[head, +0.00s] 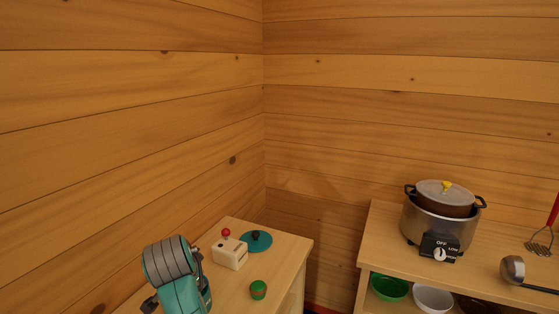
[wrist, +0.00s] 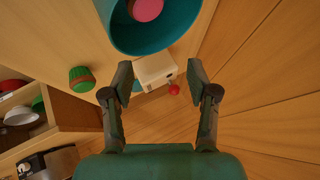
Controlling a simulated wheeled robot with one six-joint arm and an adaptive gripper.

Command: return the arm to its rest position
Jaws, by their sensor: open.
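My gripper (wrist: 160,74) is open and empty in the wrist view, its two dark fingers spread apart above the wooden counter (head: 286,246). The teal end of my arm shows at the lower left of the head view, over the counter's near left part. Between the fingertips in the wrist view, a cream box (wrist: 154,71) with a red ball knob (wrist: 174,89) is seen beyond them. A gap between box and fingers cannot be judged exactly. The box also stands on the counter in the head view (head: 230,253).
A teal container (wrist: 178,30) with pink inside lies close ahead of the fingers. A green and red pot (head: 258,290) and teal disc (head: 262,240) are near the box. A cooker (head: 440,228), ladle (head: 513,270) and bowls (head: 390,287) are at right.

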